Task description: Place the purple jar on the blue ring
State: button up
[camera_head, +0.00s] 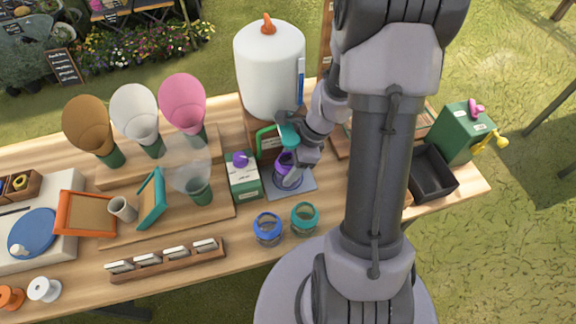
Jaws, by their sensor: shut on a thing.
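The purple jar (281,169) is upright over a grey-blue square mat (305,186) in the middle of the table. My gripper (287,159) comes down from the upper right and is shut on the jar near its top, hiding part of it. I cannot tell whether the jar's base touches the mat. I cannot clearly make out a blue ring; the jar and my gripper cover much of the mat. A blue jar (267,230) and a teal jar (305,218) stand in front of the mat.
A green-and-white carton (243,177) stands close left of the mat. A large white dispenser (269,70) stands behind it. Coloured cones, including a pink one (183,102), are at left. A black tray (432,172) and green box (463,132) are at right. A wooden card holder (166,262) lies in front.

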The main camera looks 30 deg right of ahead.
jog(key=o, duration=1.3)
jog(key=p+v, duration=0.6)
jog(key=v, duration=0.6)
jog(key=shift+s+r, duration=0.1)
